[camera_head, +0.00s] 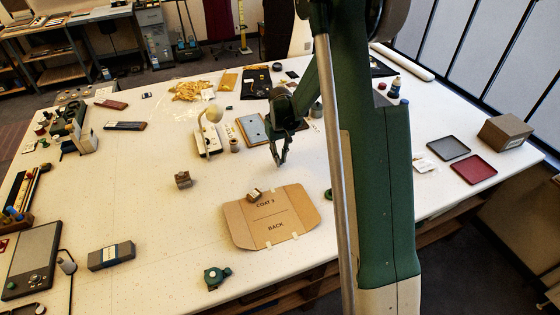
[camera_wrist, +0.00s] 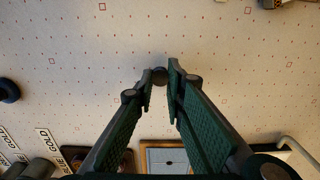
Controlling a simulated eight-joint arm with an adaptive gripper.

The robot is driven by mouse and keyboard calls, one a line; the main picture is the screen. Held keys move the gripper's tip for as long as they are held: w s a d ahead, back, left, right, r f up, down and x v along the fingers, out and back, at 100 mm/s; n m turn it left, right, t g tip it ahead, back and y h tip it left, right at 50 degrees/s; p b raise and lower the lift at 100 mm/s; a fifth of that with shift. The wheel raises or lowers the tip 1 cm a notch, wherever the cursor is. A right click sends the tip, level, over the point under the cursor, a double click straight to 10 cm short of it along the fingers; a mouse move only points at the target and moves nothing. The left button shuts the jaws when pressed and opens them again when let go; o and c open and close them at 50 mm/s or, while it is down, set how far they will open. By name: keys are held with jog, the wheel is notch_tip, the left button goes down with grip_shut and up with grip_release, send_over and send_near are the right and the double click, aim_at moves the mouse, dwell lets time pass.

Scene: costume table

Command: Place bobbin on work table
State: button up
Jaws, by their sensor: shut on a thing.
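My gripper (camera_head: 280,160) hangs over the white work table (camera_head: 165,225), above and behind the brown cardboard pattern piece. In the wrist view its two fingers (camera_wrist: 161,80) close around a small dark round thing, the bobbin (camera_wrist: 160,75). The fingers hide part of it. In the head view the bobbin is too small to make out at the fingertips. The table surface shows under the fingers in the wrist view, white with small red marks.
The cardboard piece (camera_head: 270,217) lies flat with a small block on it. A lamp-like device (camera_head: 207,133), a spool (camera_head: 234,145) and a blue-grey tray (camera_head: 253,129) stand left of my gripper. The front left middle of the table is clear.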

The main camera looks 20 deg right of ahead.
jog(key=shift+f, duration=0.85)
jog(key=shift+f, duration=0.2)
jog(key=o, duration=0.7)
jog(key=shift+c, duration=0.2)
jog(key=shift+r, duration=0.2)
notch_tip(320, 180, up, 12)
jog(key=shift+r, duration=0.1)
dwell(0.5)
